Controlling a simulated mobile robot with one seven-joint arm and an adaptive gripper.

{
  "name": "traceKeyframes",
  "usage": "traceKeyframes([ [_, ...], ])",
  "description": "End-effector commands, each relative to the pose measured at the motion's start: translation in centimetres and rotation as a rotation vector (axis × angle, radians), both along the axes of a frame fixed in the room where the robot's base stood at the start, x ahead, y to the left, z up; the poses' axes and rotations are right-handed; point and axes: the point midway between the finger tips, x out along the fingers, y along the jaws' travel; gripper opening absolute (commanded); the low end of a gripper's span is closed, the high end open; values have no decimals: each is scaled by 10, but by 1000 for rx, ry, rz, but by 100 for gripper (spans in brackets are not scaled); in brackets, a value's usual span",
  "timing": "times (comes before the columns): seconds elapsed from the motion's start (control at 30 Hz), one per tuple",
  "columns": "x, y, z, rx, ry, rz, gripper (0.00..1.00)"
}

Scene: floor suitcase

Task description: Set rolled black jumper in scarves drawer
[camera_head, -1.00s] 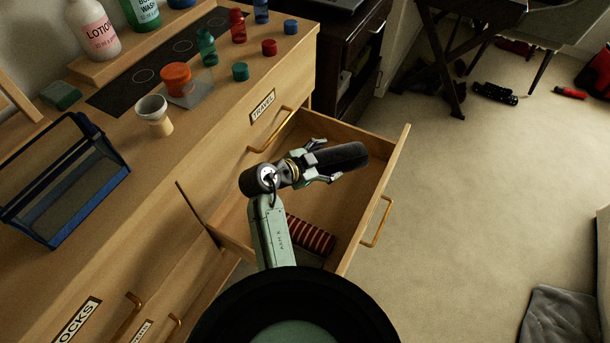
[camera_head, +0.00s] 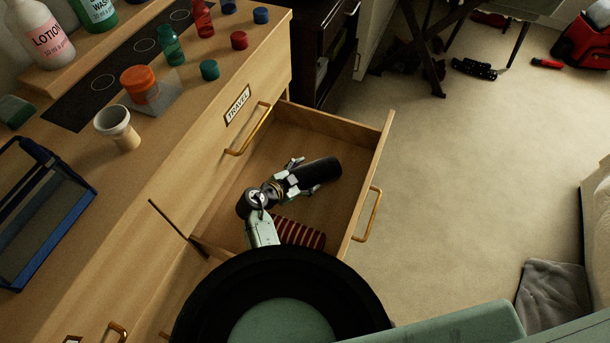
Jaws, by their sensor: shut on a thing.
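The rolled black jumper (camera_head: 318,173) is a dark cylinder, held at its near end by my gripper (camera_head: 297,178). My gripper is shut on it. Both are over the open drawer (camera_head: 335,222), within its walls as seen from above. I cannot tell whether the roll touches the drawer floor. A red and white striped roll (camera_head: 299,233) lies in the drawer on the near side, partly hidden by my arm. The open drawer's own label is not in view.
The drawer above is closed and labelled TRAVEL (camera_head: 238,104). The dresser top holds a blue-framed caddy (camera_head: 45,215), a white cup (camera_head: 117,127), an orange-lidded jar (camera_head: 140,84) and several small bottles. The drawer's far part is free. Carpet (camera_head: 450,180) lies to the right.

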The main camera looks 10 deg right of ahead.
Motion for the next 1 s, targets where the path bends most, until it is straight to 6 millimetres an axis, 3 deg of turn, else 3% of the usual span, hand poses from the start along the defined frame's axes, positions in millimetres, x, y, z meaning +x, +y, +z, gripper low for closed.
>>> traceKeyframes([
  [0.27, 1, 0, -6, 0, -4, 1, 30],
  [0.3, 0, 0, -8, 0, -2, 1, 72],
  [0.6, 0, 0, -7, 0, -2, 1, 92],
  [1.0, -2, 3, -6, 0, -2, 2, 93],
])
